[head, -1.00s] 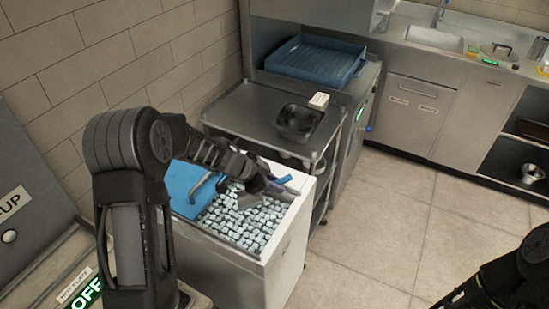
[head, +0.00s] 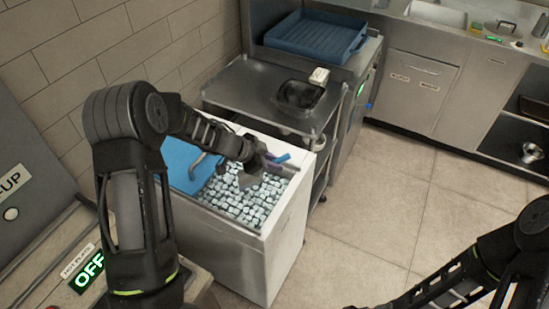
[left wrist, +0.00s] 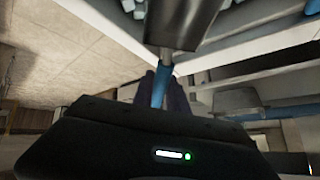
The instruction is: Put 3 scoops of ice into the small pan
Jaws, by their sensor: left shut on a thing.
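My left gripper (head: 264,161) is over the open ice bin (head: 285,228), shut on a scoop. The scoop's blue handle (left wrist: 160,86) runs between the fingers in the left wrist view, and its grey metal part (left wrist: 181,22) extends toward the top. In the head view the handle's blue end (head: 283,158) points right. Whether the scoop holds ice is hidden. Pale ice cubes (head: 240,206) fill the bin's open part. A small black pan (head: 299,93) stands on the metal cart behind the bin. My right arm comes in at lower right; its gripper is out of frame.
A blue lid (head: 183,166) covers the bin's left part. A small white box (head: 319,76) is by the pan on the cart (head: 240,85). A blue rack (head: 315,36) sits behind. The floor to the right is clear.

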